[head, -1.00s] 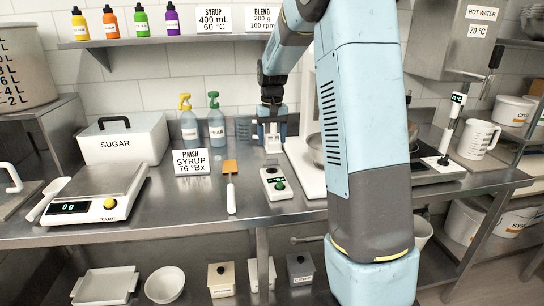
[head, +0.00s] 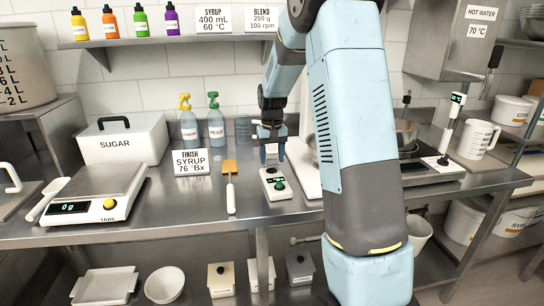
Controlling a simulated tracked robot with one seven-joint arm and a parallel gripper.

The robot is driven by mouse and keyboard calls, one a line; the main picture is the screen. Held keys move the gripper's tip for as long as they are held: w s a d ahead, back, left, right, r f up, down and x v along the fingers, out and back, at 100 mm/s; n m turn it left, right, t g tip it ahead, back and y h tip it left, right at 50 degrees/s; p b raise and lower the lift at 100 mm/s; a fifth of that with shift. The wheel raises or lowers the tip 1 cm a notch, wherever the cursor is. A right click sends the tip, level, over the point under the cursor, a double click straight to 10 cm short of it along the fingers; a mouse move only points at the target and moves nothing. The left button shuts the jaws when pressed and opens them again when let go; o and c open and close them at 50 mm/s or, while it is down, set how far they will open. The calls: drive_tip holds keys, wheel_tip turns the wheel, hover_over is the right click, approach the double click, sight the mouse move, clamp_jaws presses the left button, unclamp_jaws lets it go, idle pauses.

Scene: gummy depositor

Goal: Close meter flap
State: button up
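The meter (head: 277,190) is a small white device with a dark display and a green round part, lying on the steel bench near its front edge. It is too small to tell how its flap stands. My gripper (head: 272,158) points down just behind the meter's far end, close above the bench. Its two fingers look apart, with nothing clearly held between them. Whether it touches the meter cannot be seen.
An orange-and-white spatula (head: 231,188) lies left of the meter. The syrup sign (head: 191,163) and spray bottles (head: 216,127) stand behind it to the left. A white board (head: 305,172) lies close on the right. Bench space in front of the sign is clear.

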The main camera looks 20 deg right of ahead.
sight(274, 175)
drive_tip(key=shift+a, duration=0.1)
drive_tip(key=c, duration=0.8)
drive_tip(key=shift+s+f+t, duration=0.35)
drive_tip(key=shift+s+t, duration=0.2)
drive_tip(key=shift+t, duration=0.45)
drive_tip(key=shift+c, duration=0.2)
drive_tip(key=shift+s+a+f+t+h, duration=0.1)
drive_tip(key=shift+s+f+t, duration=0.2)
drive_tip(key=shift+t, duration=0.3)
drive_tip(key=shift+s+d+f+t+h, duration=0.1)
drive_tip(key=shift+s+f+t, duration=0.15)
drive_tip(key=shift+t, duration=0.35)
drive_tip(key=shift+s+a+f+t+h, duration=0.1)
drive_tip(key=shift+s+f+t, duration=0.15)
drive_tip(key=shift+t, duration=0.35)
drive_tip(key=o, duration=1.1)
drive_tip(key=shift+w, duration=0.1)
drive_tip(key=shift+c, duration=0.2)
drive_tip(key=v, duration=1.3)
drive_tip(key=shift+r, duration=0.25)
